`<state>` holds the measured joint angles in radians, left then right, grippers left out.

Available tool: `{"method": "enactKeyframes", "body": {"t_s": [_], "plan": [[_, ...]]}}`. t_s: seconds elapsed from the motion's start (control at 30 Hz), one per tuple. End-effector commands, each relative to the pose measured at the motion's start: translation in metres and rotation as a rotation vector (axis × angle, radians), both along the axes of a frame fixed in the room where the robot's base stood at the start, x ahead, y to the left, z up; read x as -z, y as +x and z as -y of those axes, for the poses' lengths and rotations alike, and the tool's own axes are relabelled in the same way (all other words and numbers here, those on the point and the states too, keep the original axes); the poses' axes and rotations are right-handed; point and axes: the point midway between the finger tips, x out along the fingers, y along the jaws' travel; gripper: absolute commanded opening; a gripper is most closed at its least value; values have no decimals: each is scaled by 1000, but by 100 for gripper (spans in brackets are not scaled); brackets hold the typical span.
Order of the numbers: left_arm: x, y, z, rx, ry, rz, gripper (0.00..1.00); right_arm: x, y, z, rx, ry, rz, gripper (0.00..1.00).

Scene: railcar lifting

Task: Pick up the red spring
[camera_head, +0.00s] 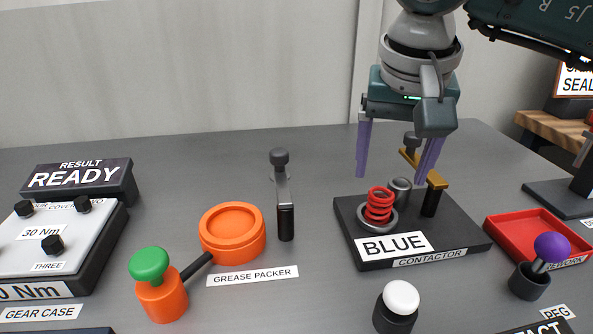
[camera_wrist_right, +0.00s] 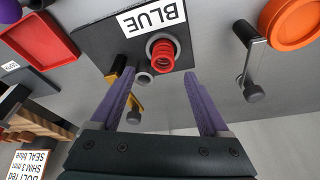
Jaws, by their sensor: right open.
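The red spring (camera_head: 379,205) stands upright in a grey ring on the black contactor plate (camera_head: 455,232), behind a sign that reads BLUE. It also shows in the right wrist view (camera_wrist_right: 163,54), beyond the fingertips. My right gripper (camera_head: 395,172) is open and empty, with its purple fingers pointing down above and behind the plate. In the right wrist view its two fingers (camera_wrist_right: 158,72) are spread apart, and the spring lies ahead between their lines, nearer the right finger. My left gripper is not in view.
A lever post (camera_head: 284,195) and an orange grease packer (camera_head: 232,232) stand to the left. A red tray (camera_head: 520,228) lies to the right. A white-topped button (camera_head: 399,300) is in front.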

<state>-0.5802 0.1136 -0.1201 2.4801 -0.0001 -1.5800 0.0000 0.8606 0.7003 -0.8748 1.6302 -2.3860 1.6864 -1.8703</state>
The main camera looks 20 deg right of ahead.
Motion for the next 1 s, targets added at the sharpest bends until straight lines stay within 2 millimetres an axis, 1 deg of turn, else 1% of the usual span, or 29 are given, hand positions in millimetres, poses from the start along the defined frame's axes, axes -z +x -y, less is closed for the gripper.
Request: {"method": "enactKeyframes", "body": {"t_s": [0.03,0.17,0.33,0.43,0.53,0.73,0.77,1.0], "plan": [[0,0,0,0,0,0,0,5,1,1,1,1,-2,79],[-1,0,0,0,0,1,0,16,3,2,1,2,-2,79],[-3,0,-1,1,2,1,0,41,11,4,3,4,-4,79],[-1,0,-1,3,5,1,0,54,15,6,2,4,-1,79],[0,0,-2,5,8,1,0,60,17,7,0,5,0,79],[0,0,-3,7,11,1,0,61,17,7,0,4,2,79],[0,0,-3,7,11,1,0,61,17,7,0,4,2,78],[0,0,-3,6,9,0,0,60,17,8,0,4,2,51]]}}
